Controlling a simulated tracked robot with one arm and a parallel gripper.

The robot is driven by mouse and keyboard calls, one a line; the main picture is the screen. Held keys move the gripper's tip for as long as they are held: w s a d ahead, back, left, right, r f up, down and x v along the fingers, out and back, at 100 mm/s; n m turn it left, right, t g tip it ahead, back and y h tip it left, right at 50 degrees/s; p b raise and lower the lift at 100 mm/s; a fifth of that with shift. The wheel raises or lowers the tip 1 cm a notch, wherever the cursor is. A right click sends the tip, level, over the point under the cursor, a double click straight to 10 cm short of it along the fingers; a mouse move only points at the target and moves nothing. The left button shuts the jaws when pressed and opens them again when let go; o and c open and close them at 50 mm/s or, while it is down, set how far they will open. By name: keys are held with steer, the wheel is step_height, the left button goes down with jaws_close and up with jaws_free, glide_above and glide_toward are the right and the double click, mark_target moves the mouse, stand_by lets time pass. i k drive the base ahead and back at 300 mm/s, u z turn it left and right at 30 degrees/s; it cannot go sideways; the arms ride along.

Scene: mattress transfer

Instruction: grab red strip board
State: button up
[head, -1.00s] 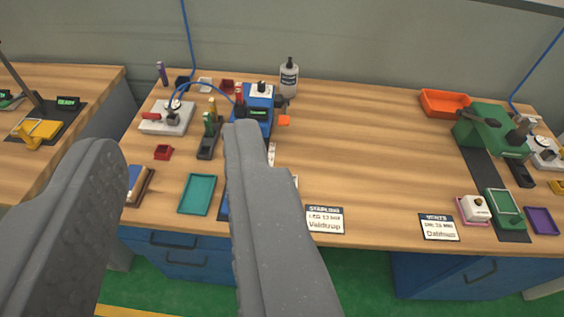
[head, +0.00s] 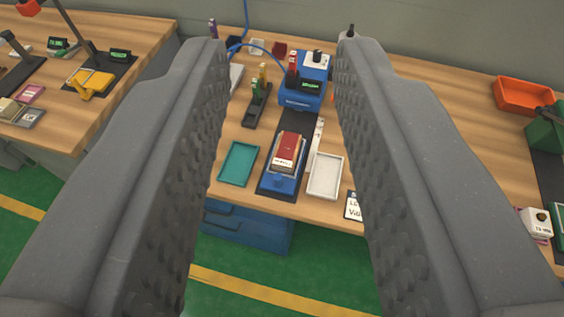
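A dark red board-like piece (head: 288,148) with a pale lower end lies on a blue holder (head: 283,183) on the wooden workbench. I take it for the red strip board, but no strips can be made out at this size. My gripper (head: 284,45) is open and empty. Its two grey ridged fingers stand wide apart in the foreground, and the red piece shows in the gap between them, farther off and untouched. The left finger hides part of the bench's left side; the right finger hides much of its middle.
A teal tray (head: 238,163) lies left of the blue holder and a white tray (head: 326,175) right of it. A blue machine (head: 304,84) stands behind. A black stand (head: 257,103) with upright pieces is at back left. An orange bin (head: 523,96) sits far right.

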mark_target(284, 160)
steer(key=k, duration=1.3)
steer(key=u, duration=0.7)
steer(key=i, duration=1.8)
steer(key=z, duration=0.65)
